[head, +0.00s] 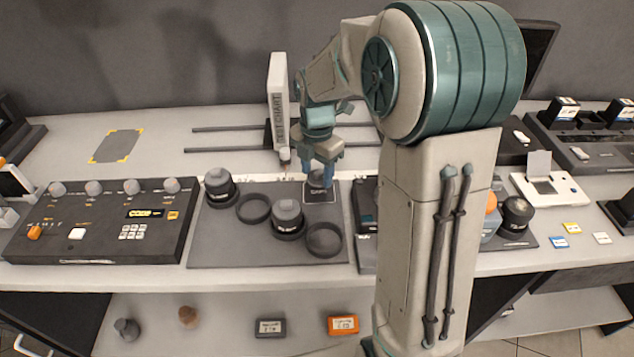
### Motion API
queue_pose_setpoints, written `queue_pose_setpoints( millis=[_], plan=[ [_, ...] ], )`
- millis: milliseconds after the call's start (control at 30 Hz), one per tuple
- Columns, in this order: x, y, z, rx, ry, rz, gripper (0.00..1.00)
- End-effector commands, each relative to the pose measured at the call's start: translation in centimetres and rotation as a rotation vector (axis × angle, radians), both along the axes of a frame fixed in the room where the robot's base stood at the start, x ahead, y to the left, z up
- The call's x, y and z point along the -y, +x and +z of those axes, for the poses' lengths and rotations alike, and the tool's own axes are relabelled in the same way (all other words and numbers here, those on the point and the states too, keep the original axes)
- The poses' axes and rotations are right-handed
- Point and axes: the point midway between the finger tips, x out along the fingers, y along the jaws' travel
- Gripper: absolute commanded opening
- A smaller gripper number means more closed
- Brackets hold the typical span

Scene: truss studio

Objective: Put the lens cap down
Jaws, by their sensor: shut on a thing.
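My gripper (321,164) points down over the back right of a dark grey mat (228,252) in the head view. It is shut on a small dark round thing, which I take to be the lens cap (318,181). The cap is at or just above a white-outlined square (320,197) on the mat. I cannot tell whether it touches the mat. My gripper's fingers hide part of the cap.
Lenses (219,188) (287,218) and dark rings (253,208) (324,239) stand on the mat. A control panel (105,222) is at left.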

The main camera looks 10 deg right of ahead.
Motion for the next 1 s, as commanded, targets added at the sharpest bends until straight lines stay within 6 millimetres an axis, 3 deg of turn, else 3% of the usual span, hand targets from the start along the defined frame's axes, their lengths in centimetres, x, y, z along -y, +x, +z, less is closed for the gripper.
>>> queue_pose_setpoints(
  millis=[333, 767, 800, 833, 867, 1000],
  plan=[
    [0.1, 0.0, -4.1, -0.001, -0.001, 0.000, 0.26],
    [0.1, 0.0, -4.9, 0.001, 0.000, -0.001, 0.26],
    [0.1, 0.0, -4.8, 0.001, 0.000, -0.001, 0.58],
    [0.1, 0.0, -4.8, 0.001, 0.000, -0.001, 0.66],
    [0.1, 0.0, -4.8, 0.001, 0.000, -0.001, 0.71],
    [0.1, 0.0, -4.8, 0.001, 0.000, -0.001, 0.71]
  ],
)
